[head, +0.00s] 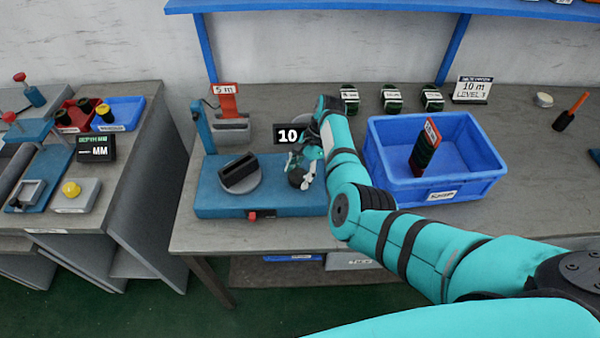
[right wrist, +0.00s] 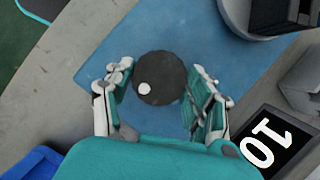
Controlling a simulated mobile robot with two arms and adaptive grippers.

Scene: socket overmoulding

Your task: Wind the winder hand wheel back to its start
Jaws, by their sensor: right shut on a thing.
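The winder is a blue base (head: 212,204) on the bench, with a grey round plate carrying a black slotted block (head: 240,173). A display (head: 288,135) behind it reads 10; it also shows in the right wrist view (right wrist: 267,142). The hand wheel (right wrist: 166,72) is a dark disc with a small white spot (right wrist: 145,89), at the right end of the base. My right gripper (head: 304,174) is at the wheel, its fingers on either side of it in the right wrist view (right wrist: 158,92), shut on it. In the head view it hides most of the wheel. My left gripper is not in view.
A blue crate (head: 470,178) holding a dark labelled coil (head: 424,148) stands right of my right arm. Several labelled dark coils (head: 391,100) and a "10 m" sign (head: 472,89) stand behind. A red "5 m" holder (head: 228,100) stands behind the winder. A second bench is at left.

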